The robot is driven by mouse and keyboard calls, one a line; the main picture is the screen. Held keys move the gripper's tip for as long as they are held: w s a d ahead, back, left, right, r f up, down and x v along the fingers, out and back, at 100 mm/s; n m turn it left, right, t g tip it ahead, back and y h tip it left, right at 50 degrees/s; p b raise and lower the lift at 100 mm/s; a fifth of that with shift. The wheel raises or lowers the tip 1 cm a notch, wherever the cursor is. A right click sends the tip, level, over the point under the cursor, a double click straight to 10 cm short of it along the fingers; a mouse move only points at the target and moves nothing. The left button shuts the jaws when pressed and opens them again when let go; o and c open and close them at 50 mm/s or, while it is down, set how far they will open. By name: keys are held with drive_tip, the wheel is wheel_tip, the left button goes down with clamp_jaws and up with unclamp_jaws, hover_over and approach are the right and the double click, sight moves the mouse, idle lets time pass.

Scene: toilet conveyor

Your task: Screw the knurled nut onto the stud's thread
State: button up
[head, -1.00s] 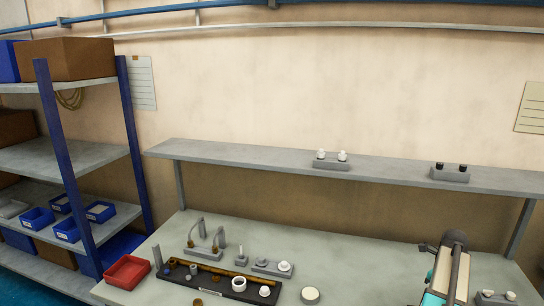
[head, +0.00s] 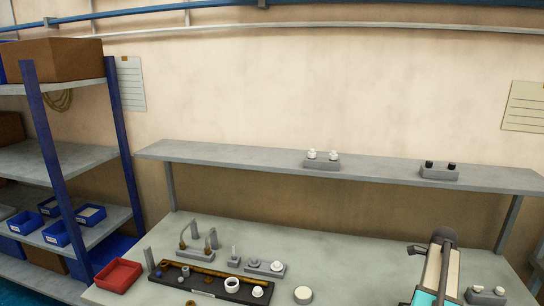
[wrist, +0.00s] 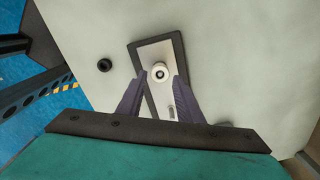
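In the wrist view, my gripper (wrist: 159,80) is open, its two dark purple fingers apart. A white round piece with a dark centre (wrist: 159,72) shows between the fingertips, with no clear contact. It sits over a pale plate with a dark border (wrist: 177,47). A small pale upright piece (wrist: 172,112) shows lower on that plate, between the fingers. I cannot tell which piece is the knurled nut or the stud; no thread is distinguishable. In the head view the fingers are hidden below the frame.
The bench (head: 350,260) holds a red bin (head: 118,276), a dark tray of small parts (head: 205,282) and a white disc (head: 303,295). A raised shelf (head: 250,154) runs behind.

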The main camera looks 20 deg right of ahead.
idle(0.3)
drive_tip(key=shift+n, duration=2.2)
drive_tip(key=shift+n, duration=2.3)
drive_tip(key=shift+n, duration=2.3)
drive_tip(key=shift+n, duration=0.3)
